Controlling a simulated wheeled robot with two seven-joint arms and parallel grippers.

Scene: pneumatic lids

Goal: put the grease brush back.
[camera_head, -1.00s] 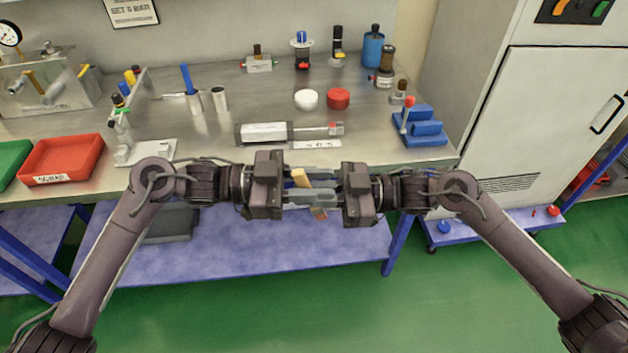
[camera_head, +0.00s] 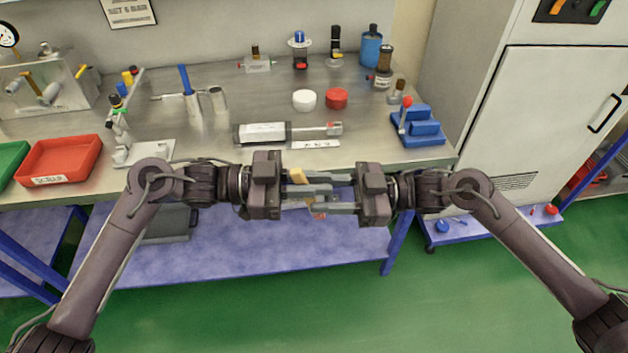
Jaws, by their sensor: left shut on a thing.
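The grease brush shows only in part between my two grippers, in front of the bench's front edge. A cream piece (camera_head: 297,176) sticks up, and a small orange end shows below the fingers; the middle is hidden. My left gripper (camera_head: 312,191) is shut on it. My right gripper (camera_head: 334,197) faces it from the right, its fingers apart, their tips close to or overlapping the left fingers in view. I cannot tell if they touch the brush.
A cylinder (camera_head: 262,132) lies near the bench's front edge. A white cap (camera_head: 304,99) and a red cap (camera_head: 337,98) stand behind it. A blue fixture (camera_head: 418,128) is at right, a red tray (camera_head: 60,160) at left. A grey cabinet (camera_head: 540,120) stands right of the bench.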

